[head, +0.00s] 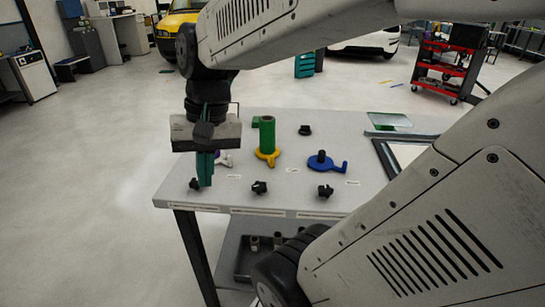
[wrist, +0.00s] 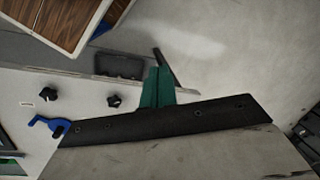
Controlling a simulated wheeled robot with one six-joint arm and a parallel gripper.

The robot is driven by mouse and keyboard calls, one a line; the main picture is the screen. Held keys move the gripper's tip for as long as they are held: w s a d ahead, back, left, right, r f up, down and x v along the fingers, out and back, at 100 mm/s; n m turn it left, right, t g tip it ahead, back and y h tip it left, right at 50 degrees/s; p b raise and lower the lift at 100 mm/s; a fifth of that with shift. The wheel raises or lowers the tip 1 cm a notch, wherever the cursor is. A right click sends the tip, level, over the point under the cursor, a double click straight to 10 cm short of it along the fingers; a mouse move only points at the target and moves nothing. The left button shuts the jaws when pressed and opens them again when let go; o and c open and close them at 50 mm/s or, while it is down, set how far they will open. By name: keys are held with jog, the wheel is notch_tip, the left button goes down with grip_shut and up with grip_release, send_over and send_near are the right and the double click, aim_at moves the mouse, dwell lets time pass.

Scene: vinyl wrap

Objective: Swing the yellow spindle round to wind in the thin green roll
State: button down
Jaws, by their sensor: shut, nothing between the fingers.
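The yellow spindle (head: 268,157) is on the workbench in the head view, with its short arm reaching toward the front. A green roll (head: 267,134) stands upright on it. My gripper (head: 204,184) points down at the left of the bench, left of the yellow spindle and apart from it. Its teal fingers are shut together and empty. The fingers also show in the wrist view (wrist: 157,88). The yellow spindle and green roll do not show in the wrist view.
A blue spindle (head: 322,163) stands to the right; its handle shows in the wrist view (wrist: 48,126). A white-and-purple spindle (head: 224,158) is partly hidden behind my gripper. Several black knobs (head: 259,187) are on the bench. A framed panel (head: 402,152) lies at right.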

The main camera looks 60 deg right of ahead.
jog(key=w+d+f+m+t+y, duration=0.2)
jog(key=d+m, duration=0.5)
jog(key=d, duration=0.3)
jog(key=w+d+f+m+t+y, duration=0.1)
jog(key=w+d+f+m, duration=0.1)
jog(key=d+m, duration=0.6)
jog(key=s+d+f+m+t+h, duration=0.1)
jog(key=s+d+f+m+t, duration=0.3)
jog(key=d, duration=0.6)
jog(key=s+d+f+m+t+h, duration=0.1)
jog(key=s+d+f+m, duration=0.3)
jog(key=s+d+m, duration=0.5)
jog(key=w+f, duration=0.2)
jog(key=w+f+n, duration=0.1)
jog(key=w+f, duration=0.1)
jog(key=w, duration=0.1)
jog(key=w+f+n, duration=0.1)
jog(key=w+f, duration=0.1)
jog(key=w, duration=0.1)
jog(key=shift+w+a, duration=0.2)
jog(key=shift+a, duration=0.05)
jog(key=w, duration=0.2)
jog(key=w+a, duration=0.1)
jog(key=shift+w+f, duration=0.2)
jog(key=shift+f, duration=0.05)
jog(key=shift+w+a, duration=0.1)
jog(key=shift+w, duration=0.4)
jog(key=shift+a+h, duration=0.1)
jog(key=shift+h, duration=0.2)
